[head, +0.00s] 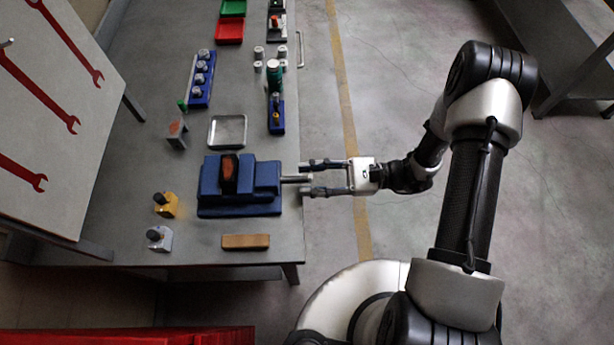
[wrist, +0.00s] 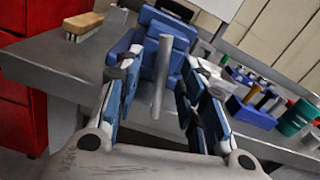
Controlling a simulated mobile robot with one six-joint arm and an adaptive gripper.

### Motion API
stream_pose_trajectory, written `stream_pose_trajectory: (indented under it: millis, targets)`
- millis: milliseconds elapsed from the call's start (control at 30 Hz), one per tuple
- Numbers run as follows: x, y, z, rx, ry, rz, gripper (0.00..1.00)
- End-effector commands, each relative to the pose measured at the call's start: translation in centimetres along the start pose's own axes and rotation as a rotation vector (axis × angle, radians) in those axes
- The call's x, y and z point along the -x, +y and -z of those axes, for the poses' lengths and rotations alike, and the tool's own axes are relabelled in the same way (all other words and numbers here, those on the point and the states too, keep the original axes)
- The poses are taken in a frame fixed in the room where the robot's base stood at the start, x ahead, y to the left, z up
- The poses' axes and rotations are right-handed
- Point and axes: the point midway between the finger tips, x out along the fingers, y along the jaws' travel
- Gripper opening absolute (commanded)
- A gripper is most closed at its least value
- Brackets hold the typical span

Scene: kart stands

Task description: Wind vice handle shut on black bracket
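The blue vice (head: 210,188) stands at the right edge of the bench. A dark piece with an orange-brown face (head: 228,174) stands up in its top; I cannot tell surely that it is the black bracket. The grey vice handle (head: 295,179) sticks out over the bench edge. In the wrist view the handle (wrist: 160,80) is a bar between my fingers, with the blue vice (wrist: 165,27) behind it. My gripper (head: 312,178) is open, one finger on each side of the handle, with gaps showing. The jaw gap is hidden.
A wooden brush (head: 246,241) lies in front of the vice. A metal tray (head: 227,132) lies behind it. A blue rack (head: 202,80), a blue holder (head: 277,118) and red bin (head: 229,32) stand farther back. Yellow (head: 166,204) and grey (head: 159,239) blocks stand left.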

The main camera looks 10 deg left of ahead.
Motion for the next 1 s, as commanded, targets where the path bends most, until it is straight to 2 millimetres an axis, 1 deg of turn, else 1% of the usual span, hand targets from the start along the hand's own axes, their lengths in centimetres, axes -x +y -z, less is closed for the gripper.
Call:
stream_pose_trajectory:
  millis: [300, 400, 500, 600, 700, 1000]
  targets:
    - [6.7, 0.0, 0.0, 0.001, 0.002, 0.006, 0.37]
    - [8.5, -0.1, 0.0, 0.002, 0.002, 0.005, 0.37]
    - [9.8, 0.0, 0.0, 0.000, 0.001, 0.004, 0.37]
    - [10.6, 0.0, 0.0, 0.001, 0.001, 0.002, 0.37]
    - [10.9, 0.0, 0.0, 0.000, 0.001, 0.001, 0.37]
    - [10.9, 0.0, 0.0, -0.001, 0.000, 0.001, 0.37]
